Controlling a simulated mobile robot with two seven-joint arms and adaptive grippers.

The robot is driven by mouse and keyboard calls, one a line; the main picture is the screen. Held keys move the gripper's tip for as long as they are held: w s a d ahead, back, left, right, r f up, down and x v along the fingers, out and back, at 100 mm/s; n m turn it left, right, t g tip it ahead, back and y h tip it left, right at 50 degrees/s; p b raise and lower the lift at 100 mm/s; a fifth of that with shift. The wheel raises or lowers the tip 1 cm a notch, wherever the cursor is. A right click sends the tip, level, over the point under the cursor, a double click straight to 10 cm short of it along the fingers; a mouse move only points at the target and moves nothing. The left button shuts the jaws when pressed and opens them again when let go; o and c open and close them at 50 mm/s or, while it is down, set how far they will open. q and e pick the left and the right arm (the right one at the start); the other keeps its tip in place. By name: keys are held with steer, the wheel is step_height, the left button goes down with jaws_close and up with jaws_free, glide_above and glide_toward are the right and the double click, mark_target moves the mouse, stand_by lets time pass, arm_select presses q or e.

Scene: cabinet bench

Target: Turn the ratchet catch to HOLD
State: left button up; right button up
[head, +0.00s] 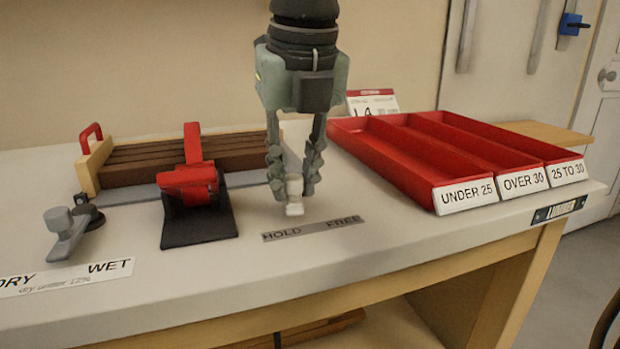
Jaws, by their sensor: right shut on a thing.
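The ratchet catch (294,208) is a small pale knob with a pointer-like tip on the bench top. It stands behind a grey strip (313,229) lettered HOLD at the left and FREE at the right. The tip points toward the strip, near the middle between the two words. My right gripper (294,186) comes down from above, with its fingers shut on the catch's upper part. The fingers partly hide the knob. My left gripper is not in view.
Left of the catch stands a red clamp (190,180) on a black base, before brown boards (150,163). A grey lever (66,235) stands by a DRY/WET label (66,277). A red tray (400,165) with labelled compartments is at right. Bench space around the catch is clear.

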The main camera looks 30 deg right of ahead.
steer(key=shift+a, duration=0.1)
steer(key=shift+w+a, duration=0.5)
steer(key=shift+a, duration=0.15)
steer(key=shift+w+a+b, duration=0.2)
steer(key=shift+b, duration=0.35)
steer(key=o, duration=0.8)
step_height(320, 180, up, 9)
steer(key=p, duration=0.5)
steer(key=shift+p, duration=0.35)
